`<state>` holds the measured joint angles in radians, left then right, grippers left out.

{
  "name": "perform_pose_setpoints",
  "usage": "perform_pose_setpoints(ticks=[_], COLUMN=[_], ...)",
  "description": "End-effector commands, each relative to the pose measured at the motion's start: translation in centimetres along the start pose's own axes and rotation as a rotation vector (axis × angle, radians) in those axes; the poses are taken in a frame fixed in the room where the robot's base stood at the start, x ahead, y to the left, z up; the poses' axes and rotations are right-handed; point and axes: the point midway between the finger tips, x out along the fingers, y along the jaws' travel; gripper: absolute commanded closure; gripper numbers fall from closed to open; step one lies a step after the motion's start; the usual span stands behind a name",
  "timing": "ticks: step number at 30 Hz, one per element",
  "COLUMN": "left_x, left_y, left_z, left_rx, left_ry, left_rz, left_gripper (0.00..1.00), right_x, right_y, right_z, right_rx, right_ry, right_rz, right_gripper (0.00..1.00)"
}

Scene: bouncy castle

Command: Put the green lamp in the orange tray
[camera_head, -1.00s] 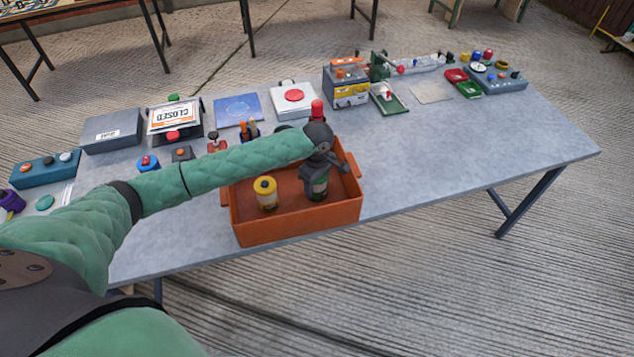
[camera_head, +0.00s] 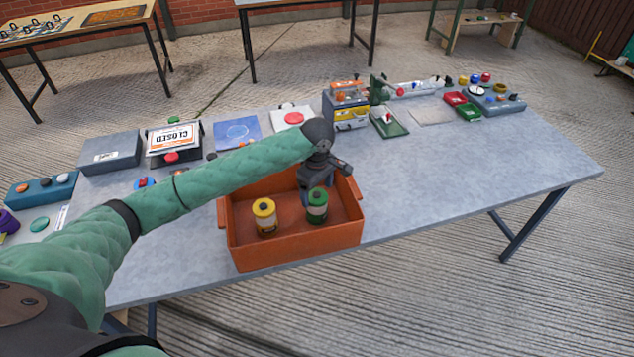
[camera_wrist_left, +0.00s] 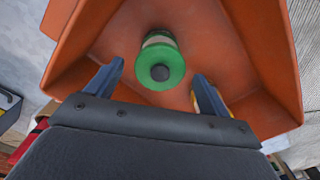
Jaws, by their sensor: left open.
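The green lamp (camera_head: 317,204) stands upright in the orange tray (camera_head: 296,252), on its floor toward the right side. It also shows from above in the left wrist view (camera_wrist_left: 160,64). A yellow lamp (camera_head: 265,216) stands in the same tray to its left. My left gripper (camera_head: 310,195) is above and behind the green lamp, over the tray. In the left wrist view its two fingers (camera_wrist_left: 157,82) are spread wide, with the lamp beyond and between them, apart from both. My right gripper is not in view.
The tray sits at the table's front edge (camera_head: 190,284). Behind it are a grey box (camera_head: 110,152), a closed sign (camera_head: 173,139), a blue panel (camera_head: 237,131) and a red-button box (camera_head: 292,118).

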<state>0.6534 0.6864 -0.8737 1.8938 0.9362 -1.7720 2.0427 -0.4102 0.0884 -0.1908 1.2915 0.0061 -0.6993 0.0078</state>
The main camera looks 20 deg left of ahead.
Motion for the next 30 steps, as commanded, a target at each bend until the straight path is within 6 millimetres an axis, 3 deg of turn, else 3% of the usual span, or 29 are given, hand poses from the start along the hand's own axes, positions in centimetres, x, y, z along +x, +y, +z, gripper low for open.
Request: perform_pose_setpoints(ticks=[10, 30], left_x=[-4.3, -4.8], left_y=[0.1, 0.0], left_z=[0.0, 0.0], left_rx=[0.000, 0.000], left_ry=[0.000, 0.000], left_rz=[0.002, 0.000], left_gripper=[0.19, 0.19], right_x=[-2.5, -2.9], right_y=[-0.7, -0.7], right_z=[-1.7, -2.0], right_rx=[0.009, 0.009], right_ry=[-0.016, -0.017], right_rz=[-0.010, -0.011], right_gripper=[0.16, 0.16])
